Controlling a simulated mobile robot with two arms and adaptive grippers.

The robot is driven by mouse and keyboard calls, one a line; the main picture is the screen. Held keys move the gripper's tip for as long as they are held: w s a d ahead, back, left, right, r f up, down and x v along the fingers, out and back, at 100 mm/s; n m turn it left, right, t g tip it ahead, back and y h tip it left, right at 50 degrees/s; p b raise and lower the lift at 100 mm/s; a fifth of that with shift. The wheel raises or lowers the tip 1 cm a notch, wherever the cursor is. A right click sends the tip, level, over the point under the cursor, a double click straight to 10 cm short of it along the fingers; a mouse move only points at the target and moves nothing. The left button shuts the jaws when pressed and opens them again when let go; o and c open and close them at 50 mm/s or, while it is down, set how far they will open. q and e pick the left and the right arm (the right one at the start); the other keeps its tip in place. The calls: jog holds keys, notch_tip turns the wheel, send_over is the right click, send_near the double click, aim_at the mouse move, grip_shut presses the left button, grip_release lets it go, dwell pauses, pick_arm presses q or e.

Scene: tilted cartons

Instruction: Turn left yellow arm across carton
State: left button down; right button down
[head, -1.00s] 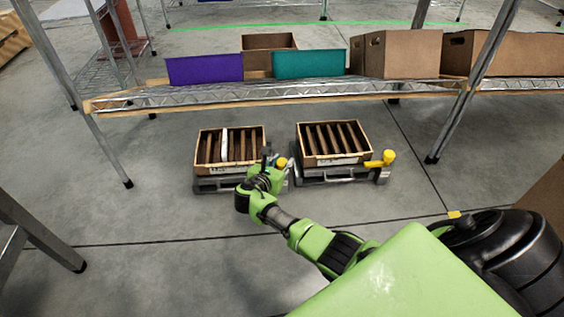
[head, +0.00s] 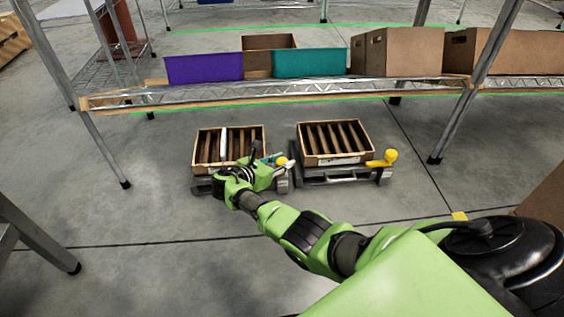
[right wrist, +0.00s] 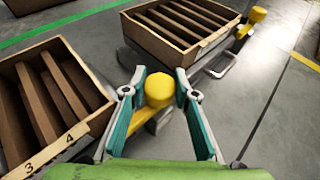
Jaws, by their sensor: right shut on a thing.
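The left carton (head: 258,131) is an open brown box with dividers, tilted on a low dark stand. It shows at the left of the right wrist view with the numbers 3 and 4 on its wall (right wrist: 48,153). The left yellow arm ends in a round knob (right wrist: 158,89) at the carton's right side; the arm runs beside the carton, partly hidden by my gripper. My right gripper (head: 276,163) is shut on this knob, one teal-padded finger on each side (right wrist: 160,92). My left gripper is out of view.
A second tilted carton (head: 332,160) stands to the right, with its own yellow arm (head: 382,160) at its right side. A wire shelf (head: 300,90) with purple, teal and brown boxes stands behind.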

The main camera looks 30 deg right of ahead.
jog(key=shift+f, duration=0.1)
jog(key=c, duration=1.7)
grip_release()
jog(key=shift+o, duration=0.6)
jog(key=v, duration=1.2)
